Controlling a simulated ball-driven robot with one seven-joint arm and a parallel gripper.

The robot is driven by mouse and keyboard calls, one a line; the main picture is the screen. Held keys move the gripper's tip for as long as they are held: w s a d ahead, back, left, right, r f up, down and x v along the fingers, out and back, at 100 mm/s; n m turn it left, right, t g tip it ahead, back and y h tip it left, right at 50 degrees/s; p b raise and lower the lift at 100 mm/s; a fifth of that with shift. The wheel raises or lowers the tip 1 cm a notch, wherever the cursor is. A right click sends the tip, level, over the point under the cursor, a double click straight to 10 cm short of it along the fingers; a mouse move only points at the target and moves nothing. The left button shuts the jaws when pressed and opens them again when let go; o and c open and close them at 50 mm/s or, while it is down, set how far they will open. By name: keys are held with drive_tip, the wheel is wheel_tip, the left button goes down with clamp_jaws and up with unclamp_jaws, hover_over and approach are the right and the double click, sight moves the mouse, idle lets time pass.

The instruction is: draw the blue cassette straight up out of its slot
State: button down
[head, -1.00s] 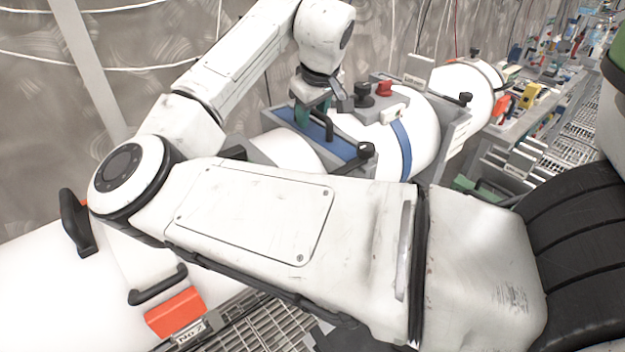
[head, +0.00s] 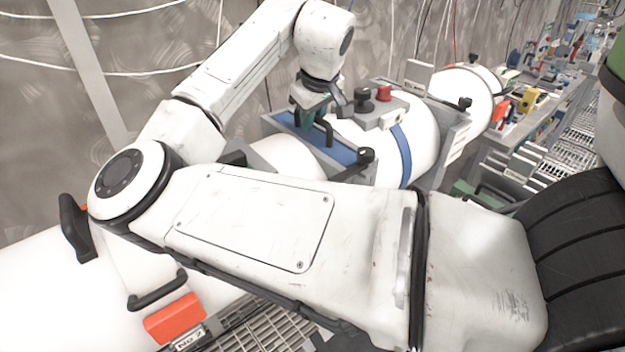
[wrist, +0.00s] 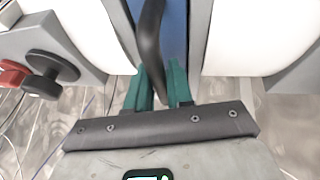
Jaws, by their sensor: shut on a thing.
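The blue cassette (head: 342,153) sits in its slot between grey rails on the white cylinder, with a black handle on top. Its blue face also shows in the wrist view (wrist: 177,25). My gripper (head: 318,130) is over the cassette, at the handle. In the wrist view my gripper's green fingers (wrist: 160,82) stand on either side of the black handle (wrist: 150,45) and are shut on it. The fingers and wrist hide part of the cassette's top. No gap under the cassette can be made out.
A red knob (head: 384,93) and black knobs sit on a grey block beside the slot. A black knob (head: 365,155) stands at the slot's near end. A cluttered bench (head: 520,115) runs along the right. The wall with loose cables is behind.

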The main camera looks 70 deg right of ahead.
drive_tip(key=shift+r, duration=0.2)
drive_tip(key=shift+r+p, duration=3.35)
drive_tip(key=shift+r, duration=0.05)
wheel_tip(320, 180, up, 7)
drive_tip(key=p, duration=0.4)
wheel_tip(320, 180, up, 7)
idle(0.3)
drive_tip(key=shift+r, duration=0.1)
